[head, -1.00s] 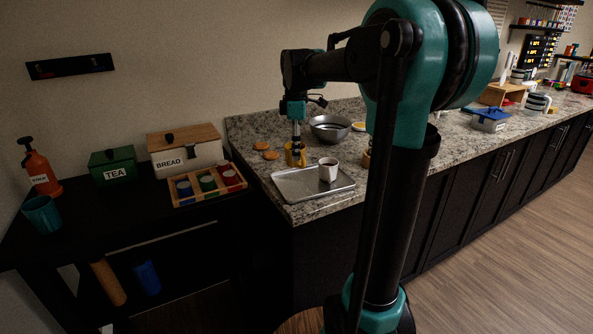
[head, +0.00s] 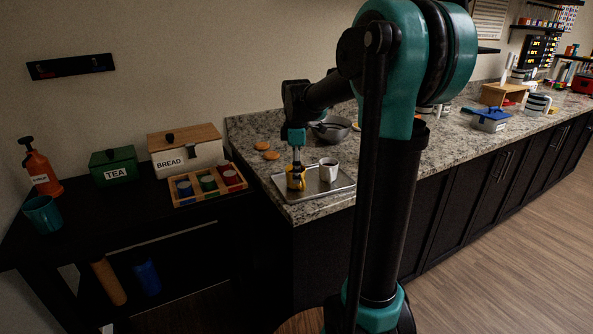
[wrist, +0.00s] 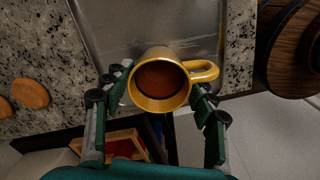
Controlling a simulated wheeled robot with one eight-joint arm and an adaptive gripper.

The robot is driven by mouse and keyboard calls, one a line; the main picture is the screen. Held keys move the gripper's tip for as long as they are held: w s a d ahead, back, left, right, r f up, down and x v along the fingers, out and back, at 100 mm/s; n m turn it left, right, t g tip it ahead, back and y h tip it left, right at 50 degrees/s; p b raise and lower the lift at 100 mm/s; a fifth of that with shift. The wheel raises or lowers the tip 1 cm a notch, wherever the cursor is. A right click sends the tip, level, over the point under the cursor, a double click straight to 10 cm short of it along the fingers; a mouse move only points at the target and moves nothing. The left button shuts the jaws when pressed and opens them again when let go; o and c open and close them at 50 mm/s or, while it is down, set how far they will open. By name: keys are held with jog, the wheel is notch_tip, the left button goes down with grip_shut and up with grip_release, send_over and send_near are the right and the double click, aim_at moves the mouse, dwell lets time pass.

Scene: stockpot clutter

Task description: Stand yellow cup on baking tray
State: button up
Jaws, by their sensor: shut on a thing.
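The yellow cup (head: 296,182) is upright over the left part of the baking tray (head: 329,191). I cannot tell whether it touches the tray. In the wrist view the yellow cup (wrist: 160,100) shows from above, with brown inside and its handle to the right. My gripper (head: 297,172) is shut on the cup, one finger on each side; it also shows in the wrist view (wrist: 164,92). The metal baking tray (wrist: 150,22) lies on the granite counter near its front left corner.
A white mug (head: 328,171) stands on the tray, right of the yellow cup. A metal bowl (head: 338,131) and orange-brown discs (head: 270,155) lie behind on the counter. A low dark table at left bears a bread box (head: 187,151) and a crate of jars (head: 209,185).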

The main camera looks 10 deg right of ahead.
jog(key=o, duration=1.3)
jog(key=shift+f, duration=0.1)
notch_tip(320, 180, up, 12)
jog(key=shift+r, duration=0.15)
